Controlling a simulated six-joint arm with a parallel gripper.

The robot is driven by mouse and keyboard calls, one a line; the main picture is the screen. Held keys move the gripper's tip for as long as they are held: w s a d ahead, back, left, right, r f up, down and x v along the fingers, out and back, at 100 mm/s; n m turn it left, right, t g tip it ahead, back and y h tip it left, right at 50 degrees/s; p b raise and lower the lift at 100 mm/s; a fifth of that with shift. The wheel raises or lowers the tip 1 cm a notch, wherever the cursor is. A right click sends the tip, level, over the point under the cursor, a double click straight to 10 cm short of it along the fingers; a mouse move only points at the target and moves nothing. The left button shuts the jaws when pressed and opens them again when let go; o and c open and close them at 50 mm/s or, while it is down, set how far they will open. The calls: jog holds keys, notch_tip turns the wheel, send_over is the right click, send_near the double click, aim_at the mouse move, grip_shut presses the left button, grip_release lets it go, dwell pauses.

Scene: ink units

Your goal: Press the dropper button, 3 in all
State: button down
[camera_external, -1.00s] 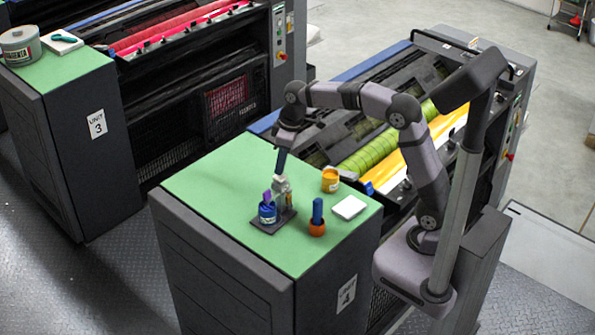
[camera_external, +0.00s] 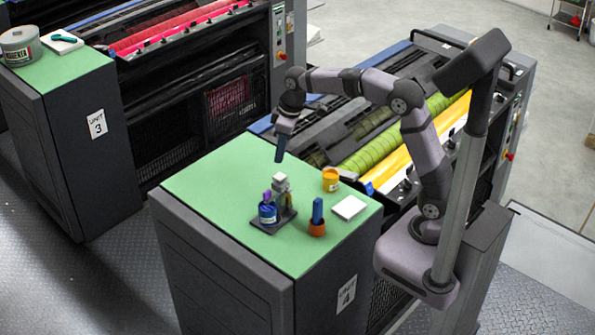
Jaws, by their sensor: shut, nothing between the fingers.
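A small dropper unit stands on a dark base plate (camera_external: 262,226) on the green top. Its pale, block-like head (camera_external: 280,183) sits above a yellowish-brown body. In front of it, on the same plate, is a blue ink bottle (camera_external: 267,213) with a purple part on top. My gripper (camera_external: 279,158) points down, shut and empty, a short way above the pale head with a visible gap. Which part of the head is the button is too small to tell.
The press with green and yellow rollers (camera_external: 375,153) lies behind. The green top's left side is clear.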

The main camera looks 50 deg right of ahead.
jog(key=shift+r+p, duration=2.35)
jog(key=shift+r, duration=0.55)
jog(key=s+d+f+m, duration=0.2)
jog(key=s+f+m, duration=0.15)
jog(key=f, duration=0.65)
jog(key=s+d+f+b, duration=0.3)
jog(key=s+f, duration=0.1)
jog(key=s, duration=0.3)
jog(key=s+d+f+m+g+b, duration=0.1)
jog(key=s+d+f+b, duration=0.2)
jog(key=s+f, duration=0.2)
jog(key=s+d+f+m+g+h+b, duration=0.1)
jog(key=s+d+f+b, duration=0.2)
jog(key=s+f, duration=0.2)
jog(key=shift+s, duration=1.85)
jog(key=shift+m, duration=0.25)
